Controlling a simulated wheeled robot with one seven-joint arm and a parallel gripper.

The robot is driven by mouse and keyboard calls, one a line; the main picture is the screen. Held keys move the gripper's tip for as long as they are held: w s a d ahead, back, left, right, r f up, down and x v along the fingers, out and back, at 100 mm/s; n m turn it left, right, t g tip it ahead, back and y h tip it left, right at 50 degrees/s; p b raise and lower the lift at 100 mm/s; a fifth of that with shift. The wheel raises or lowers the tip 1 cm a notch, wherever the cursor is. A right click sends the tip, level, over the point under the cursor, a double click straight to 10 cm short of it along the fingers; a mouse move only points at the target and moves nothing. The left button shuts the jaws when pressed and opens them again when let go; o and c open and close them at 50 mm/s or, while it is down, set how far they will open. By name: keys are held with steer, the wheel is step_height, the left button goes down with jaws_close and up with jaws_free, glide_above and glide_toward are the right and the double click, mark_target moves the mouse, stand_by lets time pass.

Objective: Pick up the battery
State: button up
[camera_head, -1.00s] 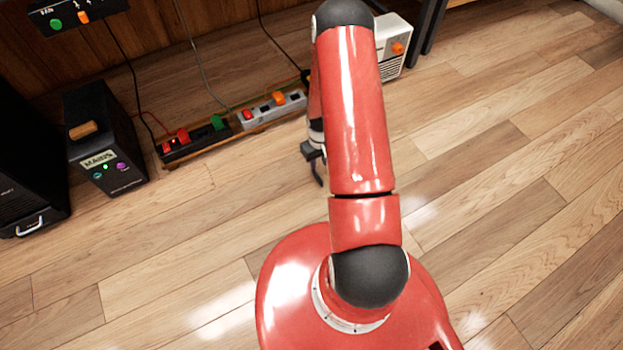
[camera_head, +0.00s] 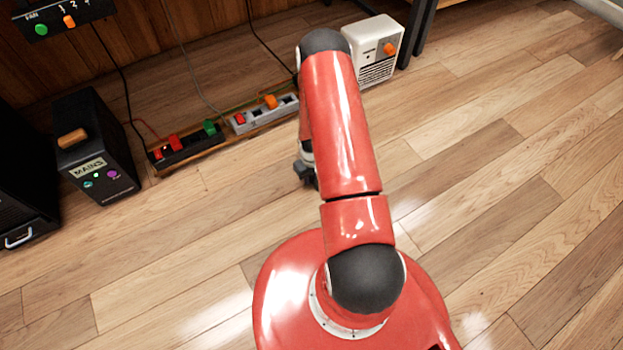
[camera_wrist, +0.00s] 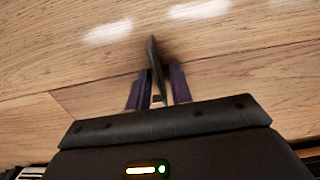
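No battery can be made out in either view. My gripper (camera_head: 306,175) hangs low over the floor, left of my red arm and partly hidden by it in the head view. In the wrist view my gripper (camera_wrist: 156,78) has its two dark purplish fingers close together around a thin dark object (camera_wrist: 153,55). The object is seen nearly edge-on and sticks out past the fingertips. It is blurred, and I cannot tell what it is.
A black box labelled MAINS (camera_head: 98,150) stands at the left. A black switch strip (camera_head: 186,146) and a grey one (camera_head: 262,113) lie by the wall with cables. A white box (camera_head: 372,52) stands behind my arm. The wooden floor at the right is clear.

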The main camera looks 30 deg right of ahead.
jaws_close()
steer(key=shift+r, duration=0.15)
step_height(320, 180, up, 20)
steer(key=p, duration=0.4)
steer(key=a+r+p, duration=0.6)
steer(key=a+r, duration=0.7)
steer(key=r, duration=0.1)
steer(key=shift+w+a+r+m, duration=0.3)
steer(key=shift+w+a+r, duration=0.05)
steer(key=shift+w+r, duration=0.05)
